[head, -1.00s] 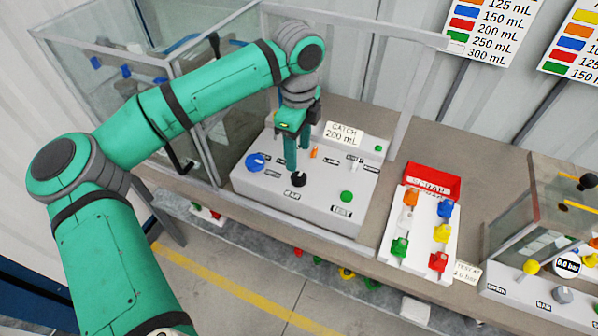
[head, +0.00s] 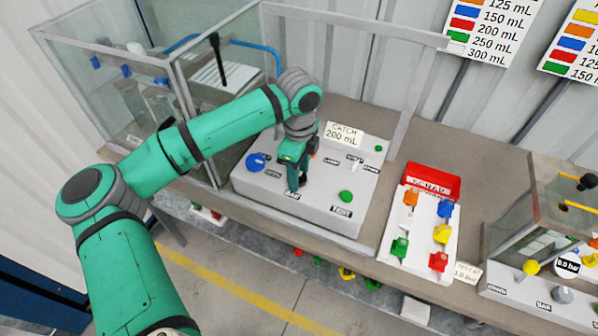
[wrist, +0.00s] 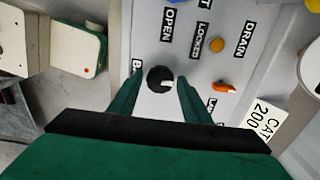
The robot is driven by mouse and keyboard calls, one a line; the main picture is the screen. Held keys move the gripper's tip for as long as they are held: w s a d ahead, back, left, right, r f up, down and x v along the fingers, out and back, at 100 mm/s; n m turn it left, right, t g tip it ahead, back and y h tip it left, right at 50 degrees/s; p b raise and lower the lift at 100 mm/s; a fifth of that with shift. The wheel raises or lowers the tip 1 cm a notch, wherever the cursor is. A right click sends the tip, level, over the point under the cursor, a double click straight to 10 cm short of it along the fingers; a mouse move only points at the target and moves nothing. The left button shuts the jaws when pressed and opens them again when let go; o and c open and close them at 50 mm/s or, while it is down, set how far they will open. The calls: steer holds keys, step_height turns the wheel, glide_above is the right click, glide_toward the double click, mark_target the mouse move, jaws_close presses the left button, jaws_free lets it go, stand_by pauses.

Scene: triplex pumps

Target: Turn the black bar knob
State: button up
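The black bar knob (wrist: 158,79) is round with a white mark on its face. It sits on the grey control panel (head: 322,204) beside the BAR label. My gripper (wrist: 159,84) reaches down over it, with one green finger on each side of the knob in the wrist view. The fingers are apart, and a small gap seems to show beside the knob; contact is not clear. In the head view my gripper (head: 297,184) covers most of the knob.
A blue knob (head: 256,162) and a green button (head: 346,196) are on the same panel. An orange lever (wrist: 225,88) lies near the right finger. A CATCH 200 mL card (head: 343,134) stands behind. A glass enclosure is at left, a SCRAP tray (head: 433,182) at right.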

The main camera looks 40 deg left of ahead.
steer(key=c, duration=0.7)
